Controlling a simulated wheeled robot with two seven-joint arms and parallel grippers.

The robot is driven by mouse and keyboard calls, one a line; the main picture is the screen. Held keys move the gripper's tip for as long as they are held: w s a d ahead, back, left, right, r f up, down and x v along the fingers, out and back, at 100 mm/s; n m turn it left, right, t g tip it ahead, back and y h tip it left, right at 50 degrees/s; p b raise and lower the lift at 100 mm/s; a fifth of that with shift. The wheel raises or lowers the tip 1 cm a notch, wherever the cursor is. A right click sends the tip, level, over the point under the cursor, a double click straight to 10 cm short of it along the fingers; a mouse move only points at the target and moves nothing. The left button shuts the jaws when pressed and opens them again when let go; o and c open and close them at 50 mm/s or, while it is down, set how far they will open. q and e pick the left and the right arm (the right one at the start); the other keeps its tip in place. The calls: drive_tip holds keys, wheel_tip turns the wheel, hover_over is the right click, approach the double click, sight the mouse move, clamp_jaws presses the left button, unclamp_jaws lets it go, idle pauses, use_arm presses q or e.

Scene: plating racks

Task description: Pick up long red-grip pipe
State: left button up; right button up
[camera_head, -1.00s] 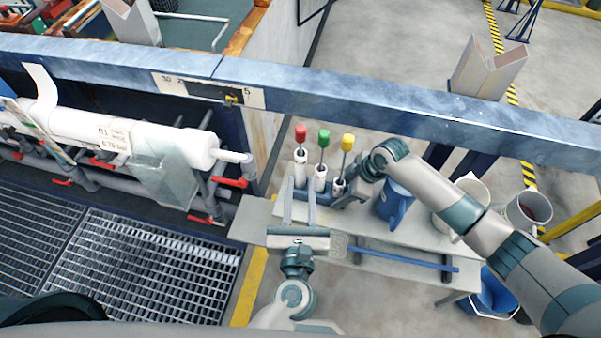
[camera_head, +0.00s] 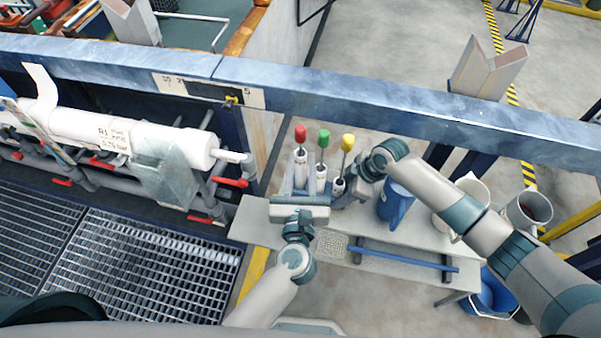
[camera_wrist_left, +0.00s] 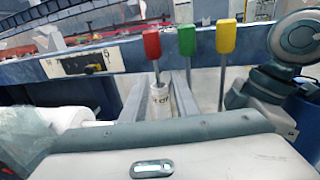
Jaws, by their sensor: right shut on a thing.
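The red-grip pipe (camera_head: 300,134) stands upright in a white tube, with its red grip on top, leftmost in a row. It also shows in the left wrist view (camera_wrist_left: 152,45). My left gripper (camera_head: 299,172) is open, its two fingers on either side of the white tube under the red grip. The left wrist view shows a finger on each side of this tube. The green-grip pipe (camera_head: 323,140) and yellow-grip pipe (camera_head: 347,144) stand to its right. My right gripper (camera_head: 343,193) is shut on the right end of the tube holder; its jaws are mostly hidden.
The row stands on a pale bench (camera_head: 385,243) with a blue jug (camera_head: 395,203), a white container (camera_head: 473,189) and a grey bucket (camera_head: 529,211). A blue beam (camera_head: 390,103) crosses behind. White pipework with red-handled valves (camera_head: 230,182) is at the left.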

sight(300, 149)
use_arm(q)
drive_tip(key=shift+w+a, duration=0.2)
drive_tip(key=shift+w, duration=1.1)
drive_tip(key=shift+w+a, duration=0.2)
drive_tip(key=shift+w, duration=1.05)
clamp_jaws()
drive_tip(key=shift+r, duration=0.1)
